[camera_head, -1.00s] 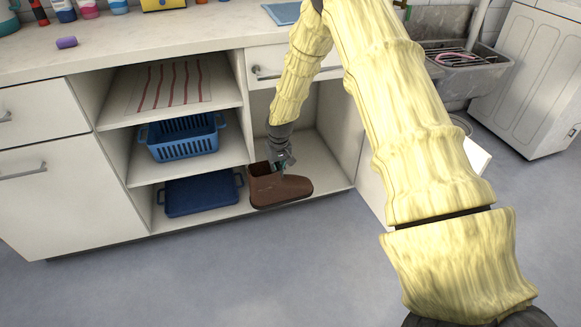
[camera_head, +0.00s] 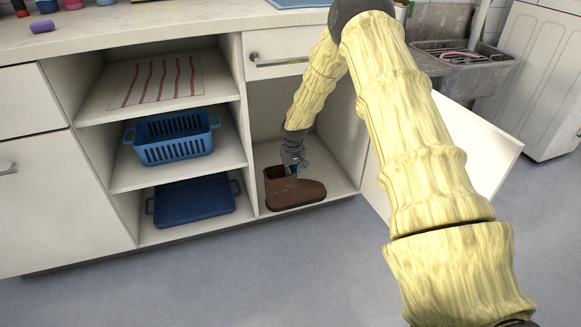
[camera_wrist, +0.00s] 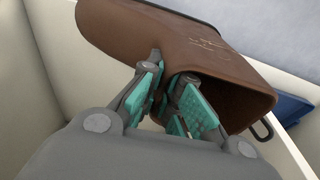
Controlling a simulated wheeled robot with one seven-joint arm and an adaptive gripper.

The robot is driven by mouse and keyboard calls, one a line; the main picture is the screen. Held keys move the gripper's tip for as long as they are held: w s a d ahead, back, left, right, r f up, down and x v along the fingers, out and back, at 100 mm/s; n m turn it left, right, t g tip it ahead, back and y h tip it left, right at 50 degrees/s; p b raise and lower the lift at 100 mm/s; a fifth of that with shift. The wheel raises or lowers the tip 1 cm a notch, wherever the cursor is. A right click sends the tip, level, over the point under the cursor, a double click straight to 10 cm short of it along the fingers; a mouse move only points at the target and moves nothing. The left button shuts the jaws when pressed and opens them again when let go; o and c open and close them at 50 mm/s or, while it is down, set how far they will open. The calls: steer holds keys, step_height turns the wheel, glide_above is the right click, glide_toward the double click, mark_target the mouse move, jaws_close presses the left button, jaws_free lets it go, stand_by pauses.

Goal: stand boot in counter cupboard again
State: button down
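The brown boot (camera_head: 293,193) stands sole down, roughly upright, at the front of the cupboard's open right compartment (camera_head: 345,183), with its toe to the right. My gripper (camera_head: 292,168) reaches down to the top of its shaft. In the wrist view, the boot (camera_wrist: 150,40) fills the upper middle, its shaft opening facing the fingers. My gripper (camera_wrist: 172,105) has its teal pads on either side of the shaft wall, one at the opening and one outside, and appears shut on it. The exact contact is partly hidden by the fingers.
A divider stands close left of the boot. Beyond it are a blue basket (camera_head: 174,138) on the middle shelf and a dark blue tray (camera_head: 194,203) below. An open white door (camera_head: 480,150) stands to the right. The compartment has room behind the boot.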

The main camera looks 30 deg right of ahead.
steer(key=w+d+f+b, duration=0.1)
steer(key=w+d+b, duration=0.6)
steer(key=w+d, duration=0.3)
steer(key=shift+w+f, duration=0.25)
steer(key=shift+w, duration=0.8)
step_height(320, 180, down, 4)
steer(key=b, duration=0.3)
steer(key=shift+w+r, duration=0.1)
steer(key=shift+r, duration=0.15)
steer(key=c, duration=2)
jaws_free()
steer(key=shift+f, duration=0.1)
steer(key=shift+c, duration=0.2)
steer(key=o, duration=0.4)
